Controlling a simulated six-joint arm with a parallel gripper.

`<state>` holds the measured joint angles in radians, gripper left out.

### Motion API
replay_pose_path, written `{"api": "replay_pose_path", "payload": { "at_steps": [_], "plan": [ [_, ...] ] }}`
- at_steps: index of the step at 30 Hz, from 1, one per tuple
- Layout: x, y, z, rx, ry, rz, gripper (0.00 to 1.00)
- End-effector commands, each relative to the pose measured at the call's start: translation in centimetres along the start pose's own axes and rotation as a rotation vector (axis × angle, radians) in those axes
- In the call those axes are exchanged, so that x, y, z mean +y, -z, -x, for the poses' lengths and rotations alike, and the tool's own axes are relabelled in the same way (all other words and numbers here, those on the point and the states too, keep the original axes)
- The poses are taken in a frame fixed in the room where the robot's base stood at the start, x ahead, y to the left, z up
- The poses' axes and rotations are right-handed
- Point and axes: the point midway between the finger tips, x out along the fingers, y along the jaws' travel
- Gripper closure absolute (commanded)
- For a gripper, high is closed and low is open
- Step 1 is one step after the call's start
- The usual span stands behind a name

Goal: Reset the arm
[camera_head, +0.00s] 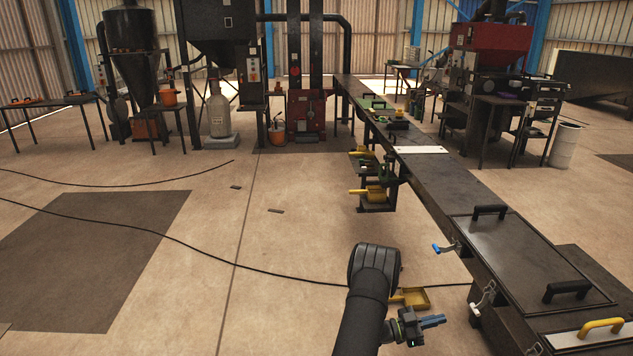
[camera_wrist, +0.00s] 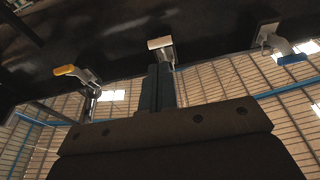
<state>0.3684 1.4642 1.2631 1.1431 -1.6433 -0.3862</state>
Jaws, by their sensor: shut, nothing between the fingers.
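My gripper (camera_head: 434,321) is at the lower right of the head view, at the end of my dark arm. It is beside the left side of the long dark bench (camera_head: 450,185), apart from it. Its fingers are shut and hold nothing. In the wrist view the shut fingers (camera_wrist: 164,88) point at the dark bench side.
A blue-handled latch (camera_head: 445,247) and a white-handled latch (camera_head: 483,300) stick out from the bench side. The wrist view also shows a yellow-handled latch (camera_wrist: 75,72). Open floor (camera_head: 200,300) extends left.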

Motion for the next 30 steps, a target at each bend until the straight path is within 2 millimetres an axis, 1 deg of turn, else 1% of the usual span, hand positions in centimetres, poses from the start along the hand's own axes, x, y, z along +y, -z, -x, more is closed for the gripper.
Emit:
{"api": "replay_pose_path", "payload": {
  "at_steps": [1, 5, 9, 12, 15, 19, 30],
  "plan": [
    [0.1, 0.5, -1.1, 0.002, -0.003, -0.002, 1.00],
    [0.1, 1.3, -3.5, 0.002, -0.003, -0.002, 1.00],
    [0.1, 1.2, -5.8, 0.001, -0.002, 0.000, 1.00],
    [0.1, 0.5, -6.9, 0.000, -0.002, 0.000, 1.00],
    [0.0, 0.2, -7.7, 0.000, 0.000, 0.000, 1.00],
    [0.0, 0.0, -8.1, 0.000, 0.001, 0.000, 1.00],
    [0.0, 0.1, -7.9, 0.000, 0.001, 0.000, 1.00]
  ]
}}
